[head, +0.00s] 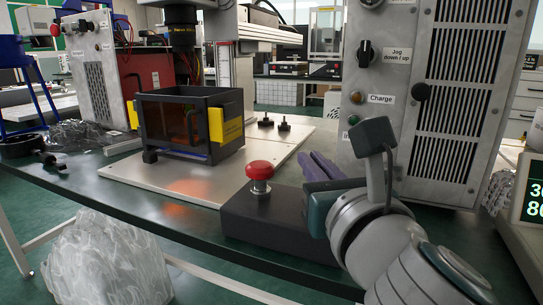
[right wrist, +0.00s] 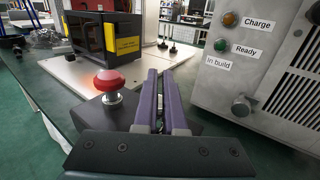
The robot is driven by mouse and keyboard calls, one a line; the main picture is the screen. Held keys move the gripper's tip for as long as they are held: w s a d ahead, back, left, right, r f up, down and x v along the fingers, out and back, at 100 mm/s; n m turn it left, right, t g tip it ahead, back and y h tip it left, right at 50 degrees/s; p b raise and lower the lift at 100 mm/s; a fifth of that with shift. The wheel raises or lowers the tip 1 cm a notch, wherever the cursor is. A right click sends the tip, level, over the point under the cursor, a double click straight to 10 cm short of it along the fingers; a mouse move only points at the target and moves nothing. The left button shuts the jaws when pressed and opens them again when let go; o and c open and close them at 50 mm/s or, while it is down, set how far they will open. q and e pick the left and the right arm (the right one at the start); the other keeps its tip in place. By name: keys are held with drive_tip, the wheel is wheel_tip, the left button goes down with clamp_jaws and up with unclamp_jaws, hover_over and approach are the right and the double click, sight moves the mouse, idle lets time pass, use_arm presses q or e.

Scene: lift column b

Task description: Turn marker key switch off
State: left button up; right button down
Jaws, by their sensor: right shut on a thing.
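The marker's control box (head: 275,222) is a dark block on the front of the table with a red mushroom button (head: 260,172) on top. My right gripper (head: 318,166) reaches in from the right, its purple fingers just right of the red button. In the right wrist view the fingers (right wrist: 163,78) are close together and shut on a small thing. That thing, taken as the key switch, is almost wholly hidden between them, so its angle cannot be told. The red button (right wrist: 109,82) stands left of the fingers there, apart from them. My left gripper is not in view.
A grey cabinet (head: 400,172) with a black knob (head: 366,54), an orange Charge lamp (head: 356,97) and a vent grille stands close on the right. A display (head: 536,190) is at far right.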

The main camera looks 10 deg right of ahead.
drive_tip(key=n+y+p, duration=0.2)
drive_tip(key=y, duration=0.1)
drive_tip(key=shift+a+r+y, duration=0.2)
drive_tip(key=shift+y, duration=0.1)
drive_tip(key=n+y, duration=0.1)
drive_tip(key=n+g+y+p, duration=0.1)
drive_tip(key=shift+a+f+y, duration=0.15)
drive_tip(key=shift+a+y, duration=0.05)
drive_tip(key=shift+y, duration=0.1)
drive_tip(key=shift+s+a+n+y, duration=0.1)
drive_tip(key=shift+a+n+y, duration=0.05)
drive_tip(key=shift+n+y, duration=0.4)
drive_tip(key=y, duration=0.1)
drive_tip(key=n+g+y, duration=0.1)
drive_tip(key=n+g+y+b, duration=0.1)
drive_tip(key=shift+s+a+f+n+y, duration=0.15)
drive_tip(key=shift+a+f+n+y, duration=0.1)
drive_tip(key=shift+a+y, duration=0.1)
drive_tip(key=n+g+y, duration=0.1)
drive_tip(key=g+y+b, duration=0.1)
drive_tip(key=n+g+y+b, duration=0.1)
drive_tip(key=shift+s+a+n, duration=0.25)
drive_tip(key=shift+n, duration=0.05)
drive_tip(key=shift+s+a+r+n+g+y+b, duration=0.1)
drive_tip(key=shift+s+n+g+y+b, duration=0.1)
drive_tip(key=shift+n+g+y+b, duration=0.65)
drive_tip(key=shift+g, duration=0.25)
